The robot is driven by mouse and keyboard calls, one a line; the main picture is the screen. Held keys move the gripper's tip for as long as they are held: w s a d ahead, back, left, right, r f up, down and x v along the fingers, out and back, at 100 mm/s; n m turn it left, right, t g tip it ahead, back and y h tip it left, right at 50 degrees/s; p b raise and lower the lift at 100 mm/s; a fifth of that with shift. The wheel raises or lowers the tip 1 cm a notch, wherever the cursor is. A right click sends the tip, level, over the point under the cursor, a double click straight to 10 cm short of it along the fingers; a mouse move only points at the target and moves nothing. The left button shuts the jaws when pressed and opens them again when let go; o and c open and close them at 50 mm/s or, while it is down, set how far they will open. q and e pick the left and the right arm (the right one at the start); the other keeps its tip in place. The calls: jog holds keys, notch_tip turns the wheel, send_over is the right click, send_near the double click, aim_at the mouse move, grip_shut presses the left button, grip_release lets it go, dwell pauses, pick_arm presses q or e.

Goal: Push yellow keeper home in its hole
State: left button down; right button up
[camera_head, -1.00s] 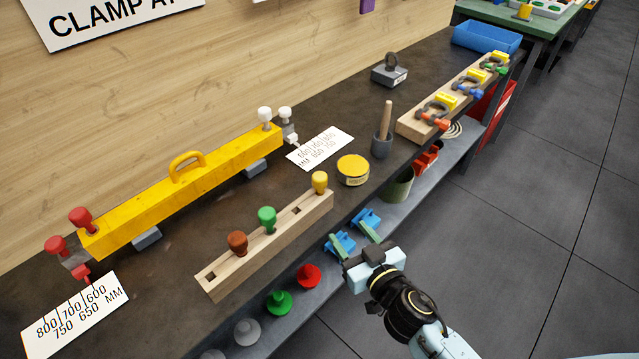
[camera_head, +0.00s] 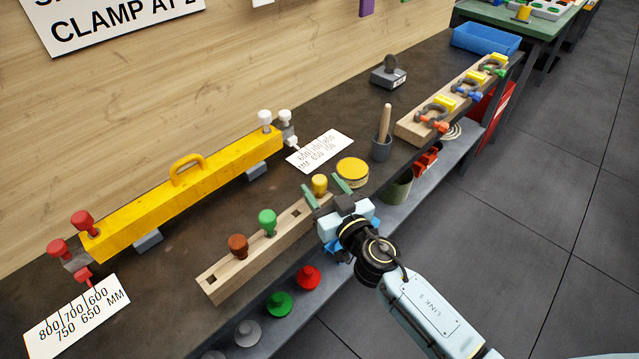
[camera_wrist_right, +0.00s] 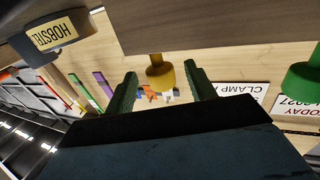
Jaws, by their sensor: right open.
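The yellow keeper (camera_head: 319,183) stands upright near the far right end of the wooden block (camera_head: 228,279). In the right wrist view the yellow keeper (camera_wrist_right: 160,76) appears upside down, with a short narrow shank showing between its head and the block (camera_wrist_right: 210,25). My right gripper (camera_head: 326,191) is open, at the block's right end, its green fingers pointing toward the keeper. In the wrist view the keeper's head lies between the two fingertips (camera_wrist_right: 160,82), with gaps on both sides. Contact is not visible. The keeper's hole is hidden. My left gripper is not in view.
A green keeper (camera_head: 267,222) and a brown keeper (camera_head: 238,246) stand in the same block, with an empty square hole at its left end. A yellow tin (camera_head: 352,172) sits close behind my right gripper. A yellow beam (camera_head: 185,195) lies behind the block.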

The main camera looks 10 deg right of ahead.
aim_at(315, 177)
jog(key=x, duration=0.4)
jog(key=shift+c, duration=0.3)
jog(key=c, duration=1)
jog(key=shift+r, duration=0.1)
